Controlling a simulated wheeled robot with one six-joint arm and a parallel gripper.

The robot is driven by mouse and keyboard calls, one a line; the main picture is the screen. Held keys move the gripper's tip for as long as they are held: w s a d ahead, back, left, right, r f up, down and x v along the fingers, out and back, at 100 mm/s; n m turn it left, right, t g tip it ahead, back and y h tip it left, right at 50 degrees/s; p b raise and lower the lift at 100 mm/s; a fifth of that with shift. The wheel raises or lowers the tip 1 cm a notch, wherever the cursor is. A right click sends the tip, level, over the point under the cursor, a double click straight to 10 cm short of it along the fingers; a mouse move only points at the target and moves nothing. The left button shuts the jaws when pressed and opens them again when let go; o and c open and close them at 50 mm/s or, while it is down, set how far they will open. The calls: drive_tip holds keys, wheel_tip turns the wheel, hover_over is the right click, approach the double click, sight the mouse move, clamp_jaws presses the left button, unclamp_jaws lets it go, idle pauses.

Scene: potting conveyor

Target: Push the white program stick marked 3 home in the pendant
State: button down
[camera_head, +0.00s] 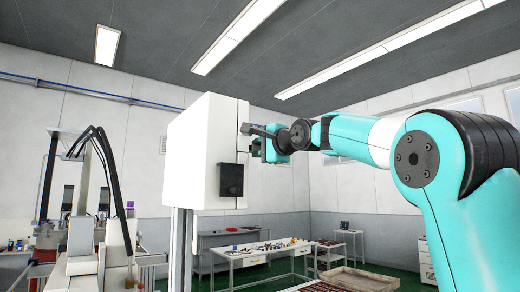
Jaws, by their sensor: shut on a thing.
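The large white box on a grey post (195,150), which I take for the pendant, stands left of the middle in the head view. A black block (231,181) sits low on its right-hand face. My gripper (250,130) reaches in from the right, close to the upper part of that face, above the black block. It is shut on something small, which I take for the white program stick. The stick and its mark 3 are too small or hidden to make out. I cannot tell whether it touches a slot.
A white workbench (250,258) with several small items stands behind, below the gripper. A pale tray (348,280) is at the lower right. Machinery with black hoses (95,150) stands at the left. The air under my arm is clear.

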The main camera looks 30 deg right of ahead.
sight(251, 147)
drive_tip(key=shift+a, duration=0.85)
drive_tip(key=shift+a+b, duration=0.35)
drive_tip(key=shift+a, duration=0.25)
drive_tip(key=c, duration=0.9)
unclamp_jaws()
drive_tip(key=shift+s, duration=0.15)
drive_tip(key=s+b, duration=0.6)
drive_tip(key=s, duration=1.1)
drive_tip(key=shift+d+b, duration=0.3)
